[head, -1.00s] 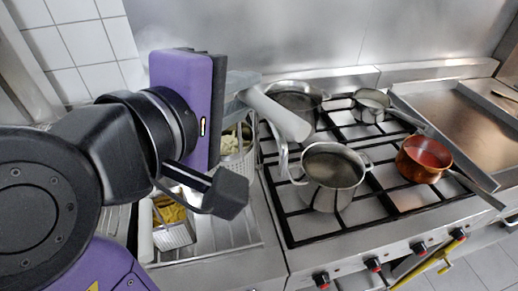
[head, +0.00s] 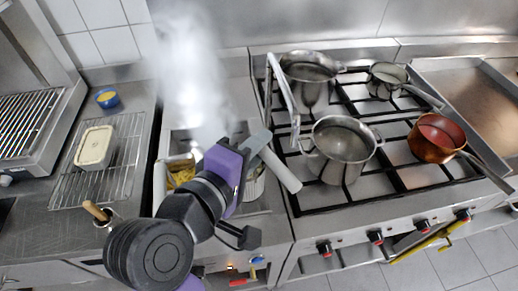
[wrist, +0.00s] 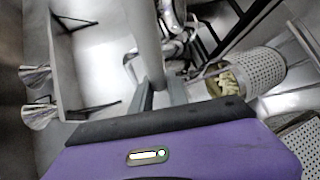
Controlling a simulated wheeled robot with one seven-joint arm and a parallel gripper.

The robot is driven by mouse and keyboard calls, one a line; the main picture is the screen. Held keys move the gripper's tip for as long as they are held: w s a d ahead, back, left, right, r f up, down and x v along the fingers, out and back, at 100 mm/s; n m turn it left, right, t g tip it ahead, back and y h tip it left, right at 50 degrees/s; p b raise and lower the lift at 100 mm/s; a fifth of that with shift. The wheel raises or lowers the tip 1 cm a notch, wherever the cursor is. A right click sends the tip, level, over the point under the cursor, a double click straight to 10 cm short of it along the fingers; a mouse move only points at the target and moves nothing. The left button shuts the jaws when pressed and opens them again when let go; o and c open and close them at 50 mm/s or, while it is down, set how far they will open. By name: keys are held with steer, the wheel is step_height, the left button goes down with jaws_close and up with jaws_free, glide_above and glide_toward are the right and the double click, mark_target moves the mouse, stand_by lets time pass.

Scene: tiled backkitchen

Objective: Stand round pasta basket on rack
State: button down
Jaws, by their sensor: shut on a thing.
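The round pasta basket (head: 254,184) is a perforated metal cylinder at the right side of the pasta cooker, mostly behind my gripper. In the wrist view the basket (wrist: 255,72) lies to the right, with pale pasta at its mouth. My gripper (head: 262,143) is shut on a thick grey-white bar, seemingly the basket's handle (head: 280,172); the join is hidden. The fingers close around the bar in the wrist view (wrist: 158,95). The wire rack (head: 72,190) lies on the left counter, with a cream-filled container (head: 95,147) on its middle.
Another basket with yellow pasta (head: 181,172) sits in the cooker's left side. Steam rises behind my arm. A steel pot (head: 340,150) and other pans stand on the stove at right.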

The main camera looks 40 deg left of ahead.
steer(key=shift+f, duration=0.75)
steer(key=c, duration=1.3)
jaws_free()
steer(key=shift+f, duration=0.1)
steer(key=b+v, duration=0.2)
steer(key=v, duration=1)
steer(key=shift+s, duration=0.15)
